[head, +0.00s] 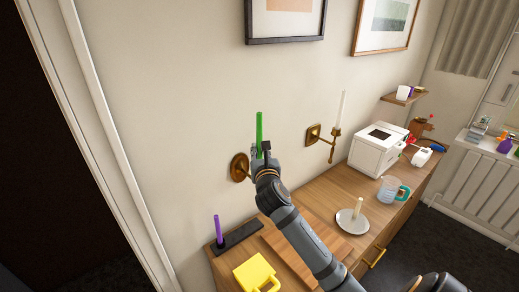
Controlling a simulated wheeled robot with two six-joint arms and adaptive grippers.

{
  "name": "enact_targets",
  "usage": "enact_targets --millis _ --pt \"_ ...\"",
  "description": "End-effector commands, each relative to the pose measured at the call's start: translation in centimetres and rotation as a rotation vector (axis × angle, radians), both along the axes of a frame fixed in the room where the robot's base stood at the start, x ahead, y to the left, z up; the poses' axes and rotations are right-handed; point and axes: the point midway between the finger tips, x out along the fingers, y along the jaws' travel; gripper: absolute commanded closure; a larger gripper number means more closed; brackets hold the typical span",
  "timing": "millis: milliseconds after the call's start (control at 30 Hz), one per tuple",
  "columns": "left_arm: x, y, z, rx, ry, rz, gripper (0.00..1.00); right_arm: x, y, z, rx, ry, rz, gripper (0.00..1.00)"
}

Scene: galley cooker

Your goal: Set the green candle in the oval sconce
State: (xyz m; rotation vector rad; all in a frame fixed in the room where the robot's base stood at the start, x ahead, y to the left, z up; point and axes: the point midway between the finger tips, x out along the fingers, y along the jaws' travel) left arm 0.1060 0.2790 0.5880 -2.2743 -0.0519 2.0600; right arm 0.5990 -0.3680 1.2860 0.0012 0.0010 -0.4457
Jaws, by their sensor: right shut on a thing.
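The green candle (259,128) stands upright against the pale wall in the head view. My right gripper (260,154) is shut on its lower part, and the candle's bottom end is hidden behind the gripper. The oval sconce (239,168) is a brown-gold plate on the wall, just left of and slightly below my right gripper. The sconce's arm and cup are hidden behind the gripper, so I cannot tell whether the candle touches them. My left gripper is not in view.
A second sconce (314,134), with a squarer plate, holds a white candle (342,110). On the wooden cabinet are a purple candle (217,230) in a dark holder, a yellow mug (255,273), a dish (352,222) with a short candle, a glass cup (388,190) and a white machine (376,150).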

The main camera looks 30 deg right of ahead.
Motion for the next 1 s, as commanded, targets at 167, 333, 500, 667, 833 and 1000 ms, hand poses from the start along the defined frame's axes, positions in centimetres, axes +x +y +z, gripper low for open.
enact_targets --millis 167,333,500,667,833,1000 --pt "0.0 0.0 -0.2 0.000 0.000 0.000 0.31 0.0 0.0 -0.6 0.000 -0.001 0.000 1.00" --pt "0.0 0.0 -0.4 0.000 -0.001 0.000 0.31 0.0 0.0 -0.9 0.000 0.000 0.000 1.00" --pt "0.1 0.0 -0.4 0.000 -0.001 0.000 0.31 0.0 0.0 -1.1 0.000 0.000 0.000 1.00" --pt "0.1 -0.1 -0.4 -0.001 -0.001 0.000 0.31 0.0 0.0 -1.1 0.000 0.000 0.000 1.00" --pt "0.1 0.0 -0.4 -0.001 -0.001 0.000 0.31 0.0 0.0 -1.1 0.000 0.001 0.000 1.00" --pt "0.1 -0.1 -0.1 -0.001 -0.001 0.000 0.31 0.0 0.0 -1.2 0.001 0.002 0.000 1.00"
